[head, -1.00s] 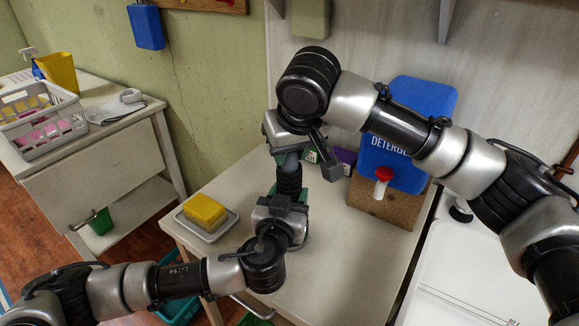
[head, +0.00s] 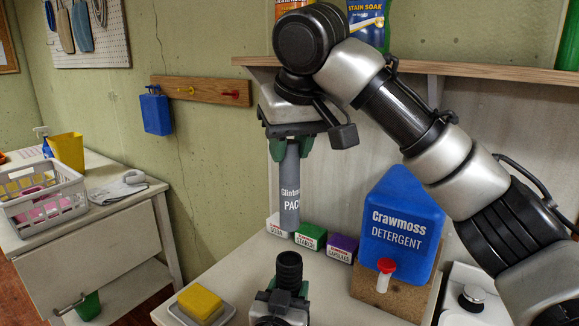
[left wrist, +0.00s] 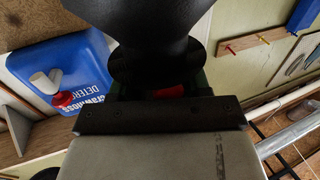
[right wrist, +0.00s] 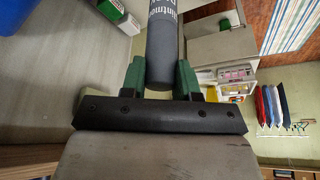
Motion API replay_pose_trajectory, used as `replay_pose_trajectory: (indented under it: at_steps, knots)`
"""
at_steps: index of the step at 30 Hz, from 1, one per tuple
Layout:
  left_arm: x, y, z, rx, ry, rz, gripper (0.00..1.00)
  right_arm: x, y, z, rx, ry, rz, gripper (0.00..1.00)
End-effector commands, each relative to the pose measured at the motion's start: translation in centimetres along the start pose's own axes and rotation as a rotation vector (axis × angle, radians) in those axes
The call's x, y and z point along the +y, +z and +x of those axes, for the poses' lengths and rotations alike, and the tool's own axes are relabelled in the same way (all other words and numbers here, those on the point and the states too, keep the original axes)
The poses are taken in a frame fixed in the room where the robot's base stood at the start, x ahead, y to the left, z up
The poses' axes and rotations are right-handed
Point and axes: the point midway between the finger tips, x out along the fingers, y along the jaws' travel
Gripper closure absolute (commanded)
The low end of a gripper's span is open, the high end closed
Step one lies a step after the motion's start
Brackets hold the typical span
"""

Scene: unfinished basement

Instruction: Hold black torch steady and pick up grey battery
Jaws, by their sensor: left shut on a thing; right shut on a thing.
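The grey battery (head: 289,188), a cylinder with white lettering, hangs upright from my right gripper (head: 291,146), which is shut on its upper end. It also shows between the green fingers in the right wrist view (right wrist: 163,45). The black torch (head: 289,270) stands upright below the battery, apart from it, with its ribbed top showing. My left gripper (head: 283,296) is shut on the torch's lower part, near the bottom of the head view. In the left wrist view the torch (left wrist: 140,30) fills the top middle, and the finger grip is mostly hidden.
A blue detergent jug (head: 400,217) with a red tap stands on a brown block at right. Small white, green (head: 311,236) and purple (head: 342,247) boxes stand behind. A yellow sponge (head: 200,303) lies on a dish at left. A shelf (head: 480,70) runs above.

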Motion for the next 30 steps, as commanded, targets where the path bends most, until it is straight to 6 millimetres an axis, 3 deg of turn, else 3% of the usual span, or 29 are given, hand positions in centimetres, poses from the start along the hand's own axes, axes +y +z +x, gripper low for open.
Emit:
replay_pose_trajectory:
  at_steps: [8,9,14,23,30]
  knots:
    - [0.0,0.0,0.0,-0.001,0.0,0.0,0.84,0.0,-0.1,-0.2,0.001,0.0,0.0,1.0]
    - [0.0,0.0,0.0,-0.001,0.0,0.0,0.46,0.0,-0.1,-0.2,0.001,0.0,0.0,1.0]
    - [0.0,0.0,0.0,0.0,0.0,0.0,0.22,0.0,-0.1,-0.2,0.001,0.0,0.0,1.0]
    - [0.0,0.0,-0.2,-0.001,0.0,-0.001,0.22,0.0,-0.1,-0.1,0.001,0.0,0.0,1.0]
    - [0.0,0.2,-3.6,-0.004,0.001,-0.004,0.22,0.0,-0.1,-0.1,0.001,0.0,0.0,1.0]
